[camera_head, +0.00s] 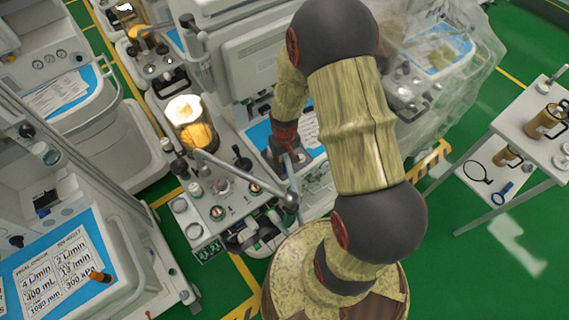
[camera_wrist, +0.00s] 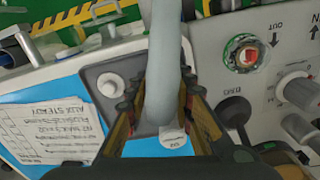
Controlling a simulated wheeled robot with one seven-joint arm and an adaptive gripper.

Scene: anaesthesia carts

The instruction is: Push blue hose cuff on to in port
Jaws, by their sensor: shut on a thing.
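My gripper (camera_wrist: 163,100) has its two ribbed fingers closed around a pale blue-grey hose (camera_wrist: 164,45), which runs up out of the wrist view. I cannot make out a separate blue cuff or the hose's end. A round port (camera_wrist: 247,54) with a green ring is at the upper right of the wrist view, apart from the hose. OUT and IN labels with arrows are to its right. No IN port is clearly distinguishable.
A black knob (camera_wrist: 234,110) and a white dial (camera_wrist: 297,91) are near the port. A printed sheet (camera_wrist: 50,130) lies on the blue surface. An amber canister (camera_head: 194,125) stands on the cart. A side table (camera_head: 520,125) with mugs is at right.

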